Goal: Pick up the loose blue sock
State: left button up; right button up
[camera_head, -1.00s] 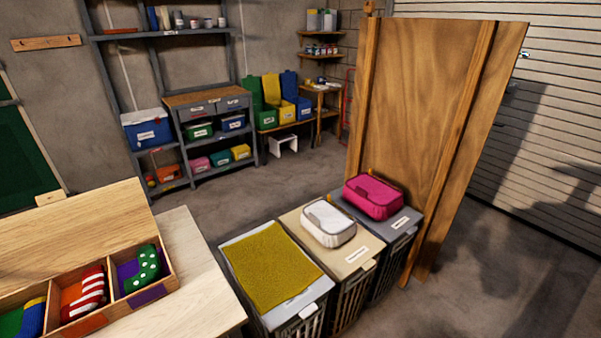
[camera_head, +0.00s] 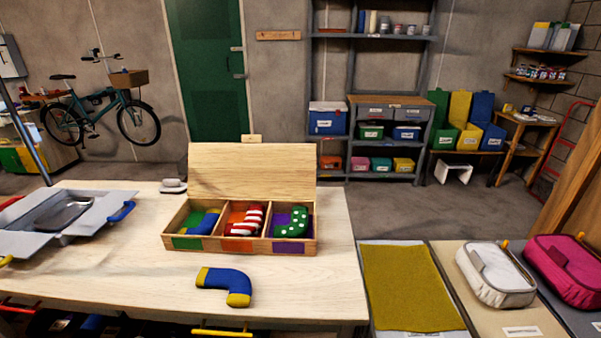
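The loose blue sock (camera_head: 224,283) has a yellow toe and a yellow cuff. It lies bent on the pale wooden table (camera_head: 130,270), in front of an open wooden box (camera_head: 210,244). The box has three compartments. A blue and yellow sock (camera_head: 203,221) lies in the green left one, a red and white striped sock (camera_head: 245,221) in the orange middle one, and a green sock with white dots (camera_head: 291,222) in the purple right one. Neither of my grippers is in view.
A grey open case (camera_head: 70,241) with a blue handle stands on the table's left. The table front is clear around the sock.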

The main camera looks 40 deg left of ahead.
aim_at(239, 284)
jog(key=u, duration=1.85)
